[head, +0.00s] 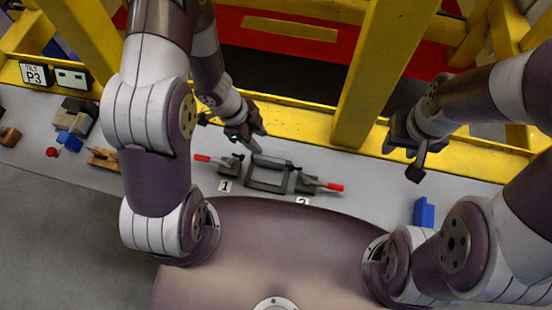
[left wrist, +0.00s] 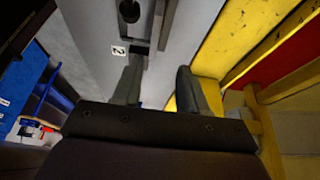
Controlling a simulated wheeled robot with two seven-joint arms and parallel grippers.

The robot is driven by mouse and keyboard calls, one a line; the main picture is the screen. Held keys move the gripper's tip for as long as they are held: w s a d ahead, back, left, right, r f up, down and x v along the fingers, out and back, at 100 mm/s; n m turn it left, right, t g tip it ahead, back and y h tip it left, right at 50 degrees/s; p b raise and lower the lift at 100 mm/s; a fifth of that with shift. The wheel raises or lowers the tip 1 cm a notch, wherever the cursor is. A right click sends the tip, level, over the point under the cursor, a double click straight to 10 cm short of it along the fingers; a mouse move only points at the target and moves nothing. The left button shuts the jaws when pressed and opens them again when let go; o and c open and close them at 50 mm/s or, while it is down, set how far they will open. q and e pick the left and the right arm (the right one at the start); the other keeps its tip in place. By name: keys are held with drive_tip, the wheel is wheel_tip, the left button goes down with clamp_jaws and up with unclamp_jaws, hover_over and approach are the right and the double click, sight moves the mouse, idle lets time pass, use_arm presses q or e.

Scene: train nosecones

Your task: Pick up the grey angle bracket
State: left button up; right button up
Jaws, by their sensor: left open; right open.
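No piece stands out for certain as the grey angle bracket. A grey rectangular frame (head: 268,173) lies on the workbench between two clamps with red handles. A dark grey piece (head: 78,112) lies at the far left of the bench, and I cannot tell its exact shape. My left gripper (head: 247,139) is open just behind the grey frame, above the bench; in the left wrist view its two fingers (left wrist: 158,88) stand apart with nothing seen between them. My right gripper (head: 403,158) is open and empty over the right part of the bench.
Labels 1 (head: 225,185) and 2 (head: 303,201) mark the clamps. A blue block (head: 424,212) stands at the right. Blue, red and wooden pieces lie at the left. Yellow beams (head: 385,65) rise behind the bench. The bench (head: 365,188) is clear between frame and blue block.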

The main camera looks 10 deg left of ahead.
sight(269, 159)
use_arm(q)
drive_tip(key=f, duration=0.2)
drive_tip(key=s+f+b, duration=0.1)
drive_tip(key=f, duration=0.1)
drive_tip(key=shift+d, duration=0.3)
drive_tip(key=x, duration=0.4)
drive_tip(key=shift+w+d+r+b, duration=0.15)
drive_tip(key=shift+w+d+b, duration=0.05)
drive_tip(key=shift+w+b, duration=0.15)
drive_tip(key=shift+s+d+f, duration=0.2)
drive_tip(key=shift+f, duration=0.4)
drive_tip(key=shift+s+d+f, duration=0.15)
drive_tip(key=shift+f, duration=0.4)
drive_tip(key=shift+s+f, duration=0.15)
drive_tip(key=shift+f, duration=0.05)
use_arm(e)
drive_tip(key=shift+s+a+f, duration=0.1)
drive_tip(key=shift+a+f, duration=0.05)
drive_tip(key=shift+f, duration=0.45)
drive_tip(key=shift+s+a+f, duration=0.1)
drive_tip(key=shift+f, duration=0.5)
use_arm(q)
drive_tip(key=c, duration=0.4)
drive_tip(key=shift+d, duration=0.1)
clamp_jaws()
use_arm(e)
drive_tip(key=shift+w+d, duration=0.1)
